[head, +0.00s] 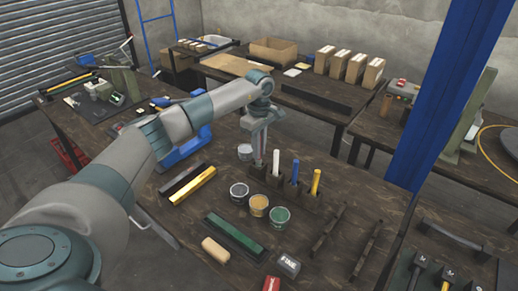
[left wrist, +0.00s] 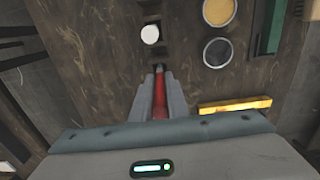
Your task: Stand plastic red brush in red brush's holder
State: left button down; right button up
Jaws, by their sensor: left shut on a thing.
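My left gripper (head: 259,161) is shut on the red brush (left wrist: 159,102), which shows between its fingers in the left wrist view. In the head view the gripper points down at the left end of a row of dark brush holders (head: 311,199). A white brush (head: 276,163), a blue brush (head: 295,172) and a yellow brush (head: 316,182) stand upright in that row. In the left wrist view the red brush's far end is by a dark opening in line with the white brush (left wrist: 150,34). I cannot tell whether it is inside the opening. My right gripper is not in view.
Pots with grey (head: 239,190), tan (head: 259,204) and green (head: 280,216) contents stand in front of the holders. A yellow bar (head: 193,186) lies to the left, a green-topped block (head: 236,235) nearer. A blue post (head: 435,95) rises at the right.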

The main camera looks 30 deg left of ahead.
pick_arm(q)
jog(key=shift+a+f+b, duration=0.2)
jog(key=shift+f+b, duration=0.25)
jog(key=shift+f, duration=0.25)
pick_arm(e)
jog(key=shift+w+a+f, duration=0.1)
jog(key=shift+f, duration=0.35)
